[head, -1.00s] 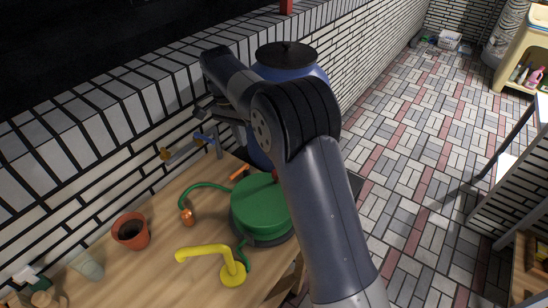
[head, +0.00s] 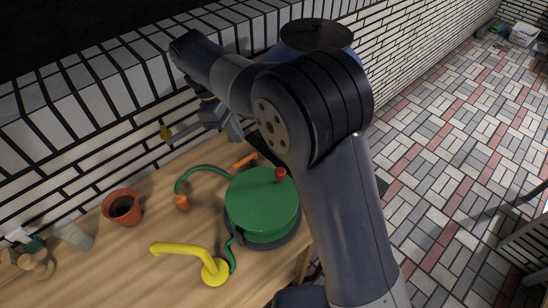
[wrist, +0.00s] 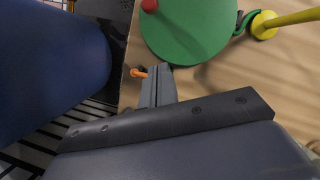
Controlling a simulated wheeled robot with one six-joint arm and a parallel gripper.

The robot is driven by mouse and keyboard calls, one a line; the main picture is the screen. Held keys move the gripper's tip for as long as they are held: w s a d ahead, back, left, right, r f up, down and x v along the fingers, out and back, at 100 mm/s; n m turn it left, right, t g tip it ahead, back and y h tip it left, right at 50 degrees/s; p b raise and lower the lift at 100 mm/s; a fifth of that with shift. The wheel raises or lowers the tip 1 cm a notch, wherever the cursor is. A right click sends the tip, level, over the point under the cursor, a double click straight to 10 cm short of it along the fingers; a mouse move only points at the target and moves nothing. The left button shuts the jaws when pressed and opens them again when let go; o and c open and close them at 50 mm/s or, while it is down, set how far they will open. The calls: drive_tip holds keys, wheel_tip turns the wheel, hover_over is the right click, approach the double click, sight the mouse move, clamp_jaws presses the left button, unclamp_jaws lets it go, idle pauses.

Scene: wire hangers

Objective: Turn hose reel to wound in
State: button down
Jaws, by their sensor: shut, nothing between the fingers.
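The hose reel (head: 262,205) is a round green drum on a dark base on the wooden bench, with a red knob (head: 281,173) on top near its back right rim. In the wrist view the reel (wrist: 190,30) is at the top, with the red knob (wrist: 149,5) at its left. A green hose (head: 205,169) curves from the reel to an orange nozzle (head: 181,202) lying on the bench. My gripper (head: 235,132) is behind the reel, near the wall, apart from the knob. In the wrist view my gripper (wrist: 160,72) is shut and empty, just short of the reel's edge.
A terracotta pot (head: 122,207) and a clear cup (head: 75,235) are to the left. An orange piece (head: 245,160) lies behind the reel. The brick wall (head: 90,150) runs behind.

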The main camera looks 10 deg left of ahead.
approach(270, 178)
drive_tip(key=f, duration=0.1)
drive_tip(key=a+f, duration=0.1)
drive_tip(key=f, duration=0.1)
drive_tip(key=shift+w+a, duration=0.15)
drive_tip(key=shift+s+d+f+p, duration=0.15)
drive_tip(key=shift+d+p, duration=0.15)
drive_tip(key=shift+d, duration=0.7)
drive_tip(key=shift+s+d+f+p, duration=0.1)
drive_tip(key=shift+s+d+p, duration=0.15)
drive_tip(key=shift+d, duration=0.7)
drive_tip(key=shift+d+m+g, duration=0.3)
drive_tip(key=shift+d+m, duration=0.1)
drive_tip(key=shift+m, duration=0.3)
